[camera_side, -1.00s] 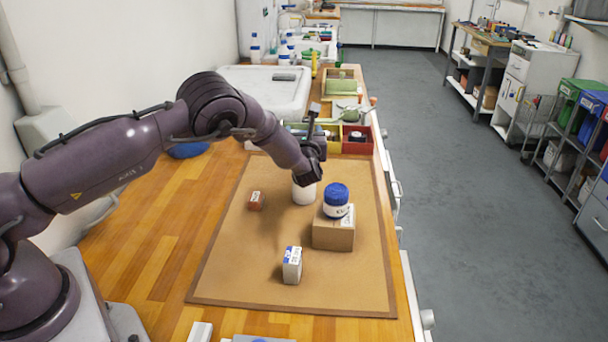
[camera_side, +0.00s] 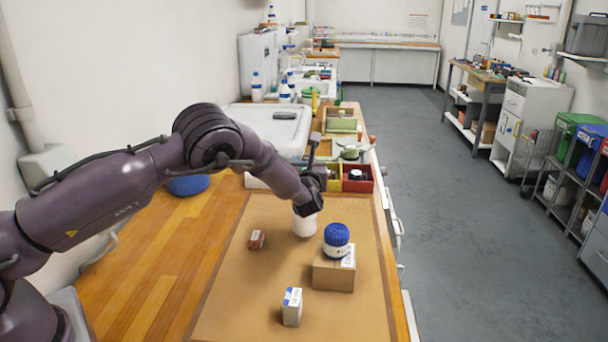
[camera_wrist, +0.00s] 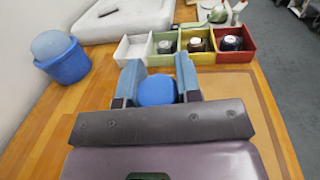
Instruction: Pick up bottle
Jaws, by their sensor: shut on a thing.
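The bottle is a white cylinder (camera_side: 304,226) below my gripper (camera_side: 311,203) in the side view, over the far part of the brown mat. In the wrist view, its round blue top (camera_wrist: 157,91) sits between the two fingers of my gripper (camera_wrist: 158,82). The fingers are shut on it, one on each side. The bottle looks upright. It appears held a little above the mat, though the gap under it is hard to see. My gripper hides its top in the side view.
A blue item with a white label (camera_side: 337,238) stands on a cardboard box (camera_side: 333,275) right of the bottle. A small reddish-brown block (camera_side: 256,239) lies left, a white-and-blue carton (camera_side: 292,308) nearer. Coloured bins (camera_wrist: 233,43) stand beyond the mat.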

